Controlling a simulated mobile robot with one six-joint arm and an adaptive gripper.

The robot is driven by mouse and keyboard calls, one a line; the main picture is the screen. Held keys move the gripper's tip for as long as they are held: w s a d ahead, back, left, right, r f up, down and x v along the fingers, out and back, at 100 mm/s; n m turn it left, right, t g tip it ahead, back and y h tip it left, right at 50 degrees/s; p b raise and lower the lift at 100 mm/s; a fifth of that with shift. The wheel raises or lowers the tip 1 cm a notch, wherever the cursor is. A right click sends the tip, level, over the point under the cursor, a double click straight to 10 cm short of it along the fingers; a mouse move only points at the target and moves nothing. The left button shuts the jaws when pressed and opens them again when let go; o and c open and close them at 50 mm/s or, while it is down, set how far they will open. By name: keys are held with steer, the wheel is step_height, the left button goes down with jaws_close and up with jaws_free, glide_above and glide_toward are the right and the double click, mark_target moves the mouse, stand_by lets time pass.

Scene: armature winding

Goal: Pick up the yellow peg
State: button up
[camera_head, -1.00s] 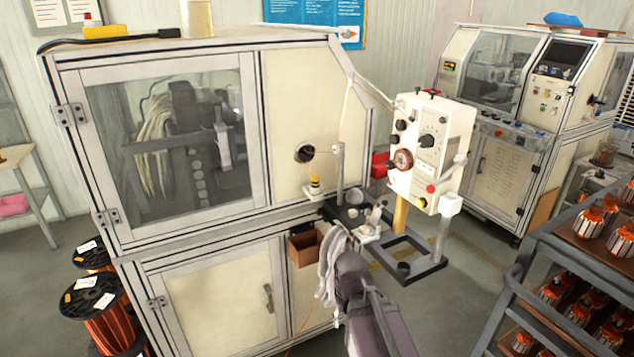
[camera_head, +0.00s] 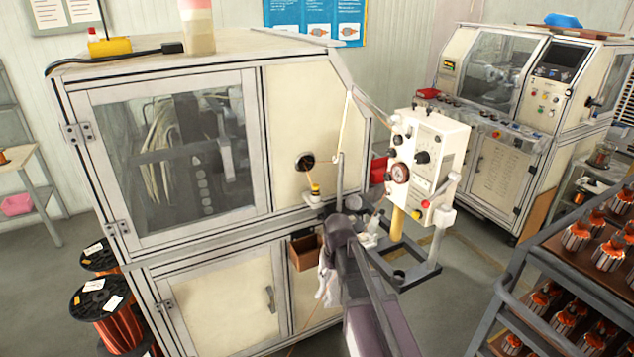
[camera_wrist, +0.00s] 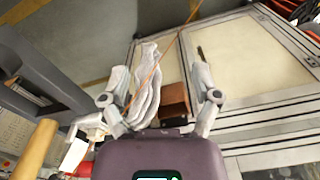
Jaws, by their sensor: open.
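A yellow cylinder, which looks like the yellow peg (camera_head: 397,223), stands upright below the cream control box in the head view. In the wrist view, a tan-yellow cylinder (camera_wrist: 36,148), likely the same one, lies at the lower left, outside my fingers. My gripper (camera_wrist: 159,72) is open, with its two fingers wide apart. A pale cloth (camera_wrist: 147,85) and a brown box (camera_wrist: 174,100) show between the fingers, and I see nothing gripped. In the head view my arm hides most of the gripper.
The cream control box (camera_head: 428,160) stands close right of my arm. A black-framed stand (camera_head: 420,272) juts out below it. The cream winding machine (camera_head: 290,115) fills the left. A rack of orange-wound armatures (camera_head: 520,300) is at the right. Floor shows between rack and stand.

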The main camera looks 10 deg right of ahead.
step_height(320, 180, up, 22)
steer(key=n+t+p, duration=0.1)
steer(key=p, duration=2)
glide_above(316, 185)
steer(key=s, duration=0.1)
steer(key=shift+s+r, duration=0.15)
steer(key=shift+s, duration=0.05)
steer(key=shift+b, duration=0.3)
steer(key=f+b, duration=0.2)
steer(key=f, duration=0.1)
steer(key=f+b, duration=0.2)
steer(key=b, duration=0.1)
steer(key=w+f+b, duration=0.1)
steer(key=f+b, duration=0.2)
steer(key=shift+a+f, duration=0.1)
steer(key=shift+f, duration=0.2)
steer(key=shift+f+b, duration=0.1)
steer(key=shift+b, duration=0.2)
steer(key=shift+w+f+b, duration=0.2)
steer(key=shift+f+b, duration=1.05)
steer(key=shift+w+f+b, duration=0.15)
steer(key=shift+f+b, duration=1.05)
steer(key=shift+f, duration=0.05)
steer(key=c, duration=1.1)
